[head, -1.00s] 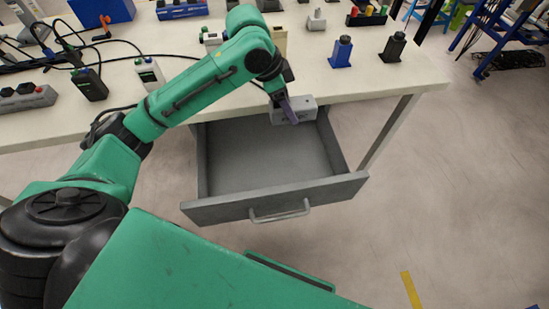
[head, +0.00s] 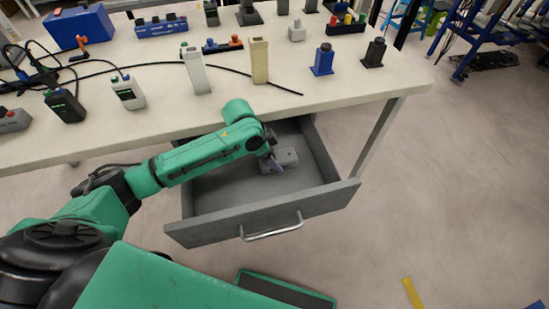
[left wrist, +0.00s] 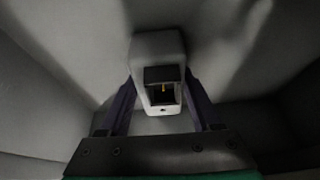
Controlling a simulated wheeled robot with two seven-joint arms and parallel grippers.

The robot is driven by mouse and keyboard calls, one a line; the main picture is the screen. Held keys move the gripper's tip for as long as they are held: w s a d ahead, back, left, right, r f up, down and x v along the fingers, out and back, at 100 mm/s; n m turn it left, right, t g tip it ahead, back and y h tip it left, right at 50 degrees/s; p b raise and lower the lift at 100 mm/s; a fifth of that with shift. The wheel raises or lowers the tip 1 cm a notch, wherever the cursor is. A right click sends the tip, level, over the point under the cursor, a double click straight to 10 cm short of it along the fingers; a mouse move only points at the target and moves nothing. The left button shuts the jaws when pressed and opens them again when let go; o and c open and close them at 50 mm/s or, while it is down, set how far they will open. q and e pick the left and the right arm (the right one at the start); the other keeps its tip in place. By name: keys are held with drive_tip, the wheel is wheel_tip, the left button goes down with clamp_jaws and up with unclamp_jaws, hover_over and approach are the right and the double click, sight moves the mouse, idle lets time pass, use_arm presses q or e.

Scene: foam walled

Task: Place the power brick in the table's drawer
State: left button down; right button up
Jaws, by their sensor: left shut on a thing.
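The power brick is a grey box (head: 287,158) inside the open grey drawer (head: 270,223), towards its back right part. My left gripper (head: 274,163) reaches down into the drawer and is shut on the brick. In the left wrist view the brick (left wrist: 158,48) sits between the two purple fingers (left wrist: 160,98), with its dark socket end facing the camera. The drawer's floor and walls surround it there. I cannot tell whether the brick touches the drawer floor. My right gripper is not in view.
The drawer hangs under the white table (head: 180,105). On the table stand a blue bottle-like block (head: 322,61), a black one (head: 374,54), a beige block (head: 259,62), cables and several devices. The drawer's front half is empty.

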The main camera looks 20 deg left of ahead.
use_arm(q)
drive_tip(key=shift+c, duration=0.4)
unclamp_jaws()
drive_tip(key=p+v, duration=0.2)
drive_tip(key=v, duration=1)
drive_tip(key=shift+w+r, duration=0.1)
